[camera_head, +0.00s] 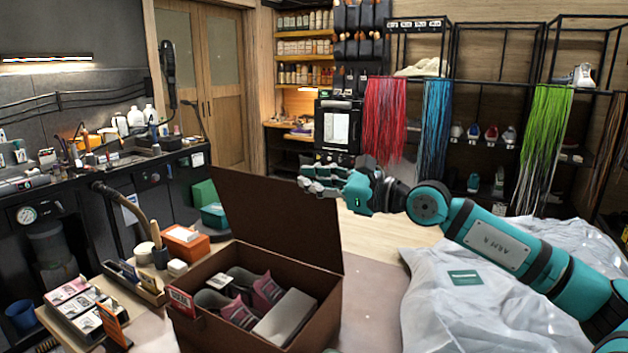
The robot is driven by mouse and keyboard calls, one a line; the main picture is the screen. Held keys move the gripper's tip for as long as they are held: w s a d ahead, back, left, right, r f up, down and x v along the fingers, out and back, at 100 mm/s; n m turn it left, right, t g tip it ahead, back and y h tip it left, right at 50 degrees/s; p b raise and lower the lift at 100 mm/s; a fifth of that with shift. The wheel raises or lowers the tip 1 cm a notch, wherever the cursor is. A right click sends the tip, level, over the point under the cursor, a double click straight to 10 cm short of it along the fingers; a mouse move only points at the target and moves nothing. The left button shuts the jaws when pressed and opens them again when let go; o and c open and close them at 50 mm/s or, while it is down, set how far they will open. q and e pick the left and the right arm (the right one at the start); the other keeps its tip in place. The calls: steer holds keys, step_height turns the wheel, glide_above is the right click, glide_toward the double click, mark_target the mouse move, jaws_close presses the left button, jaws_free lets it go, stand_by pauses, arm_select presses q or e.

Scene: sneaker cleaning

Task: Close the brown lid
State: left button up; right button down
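The brown lid (275,220) stands raised, roughly upright, at the back of the brown box (330,317) on the table. The box is open at the top. A pair of dark grey and pink sneakers (262,290) and a pale grey block (286,318) lie in it. My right gripper (305,180) reaches in from the right, at the upper right edge of the lid, fingers pointing left. Whether it touches the lid, and whether its fingers are apart, I cannot tell. My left gripper is not in view.
White wrapping or bags (490,310) cover the table on the right. An orange box (186,246), a pen tray (133,283) and a carton of small packs (80,304) sit left of the brown box. Coloured laces hang behind.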

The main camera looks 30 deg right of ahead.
steer(key=c, duration=1.5)
jaws_free()
step_height(320, 180, up, 10)
steer(key=shift+s+f, duration=0.1)
